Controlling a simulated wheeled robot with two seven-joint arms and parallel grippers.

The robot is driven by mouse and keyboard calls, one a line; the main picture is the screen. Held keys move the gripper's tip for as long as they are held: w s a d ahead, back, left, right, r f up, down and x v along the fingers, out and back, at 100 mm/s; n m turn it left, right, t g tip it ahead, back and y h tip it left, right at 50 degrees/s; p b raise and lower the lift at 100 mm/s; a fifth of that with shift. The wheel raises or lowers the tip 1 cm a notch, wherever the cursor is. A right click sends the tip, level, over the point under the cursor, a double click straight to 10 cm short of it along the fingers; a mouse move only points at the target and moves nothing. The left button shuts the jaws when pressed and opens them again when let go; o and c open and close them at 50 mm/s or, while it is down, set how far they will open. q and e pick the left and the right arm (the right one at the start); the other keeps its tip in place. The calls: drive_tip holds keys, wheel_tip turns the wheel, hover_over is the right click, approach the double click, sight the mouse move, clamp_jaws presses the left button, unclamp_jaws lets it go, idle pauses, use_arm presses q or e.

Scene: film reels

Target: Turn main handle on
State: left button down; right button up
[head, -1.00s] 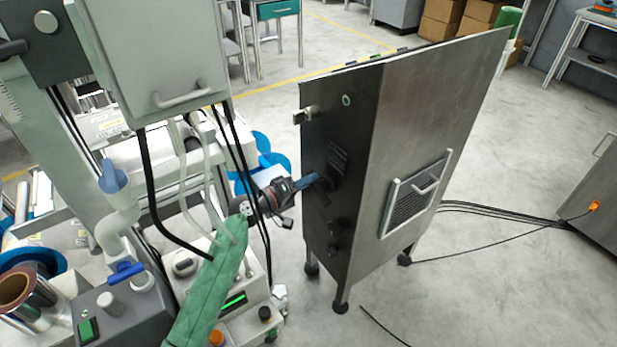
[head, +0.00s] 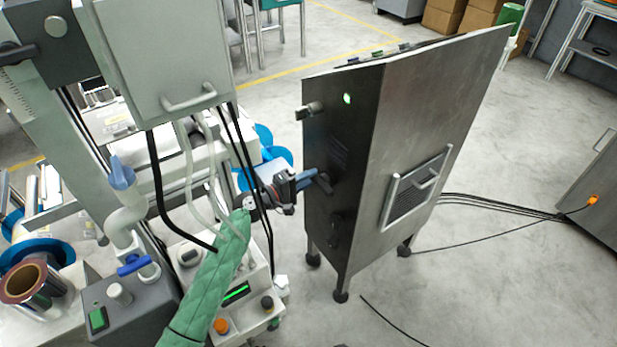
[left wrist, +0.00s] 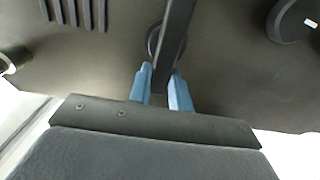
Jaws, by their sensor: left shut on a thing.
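The metal cabinet (head: 425,115) stands upright on short legs, its dark control face turned toward my left arm. The main handle (head: 324,184) is a dark bar on a round hub on that face. My left gripper (head: 308,178) reaches it from the left with its blue fingers. In the left wrist view, the handle bar (left wrist: 175,45) runs between the two blue fingertips (left wrist: 160,88), and the gripper is shut on it. A small round lamp (head: 347,99) high on the face glows green. My right gripper is not in view.
A machine with a grey box (head: 165,60) and hanging cables stands close on the left, around my green-sleeved arm. Black cables (head: 500,208) lie on the floor at right. Floor in front of the cabinet is mostly clear.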

use_arm(q)
drive_tip(key=shift+a, duration=0.1)
drive_tip(key=c, duration=1.3)
unclamp_jaws()
drive_tip(key=shift+w, duration=0.1)
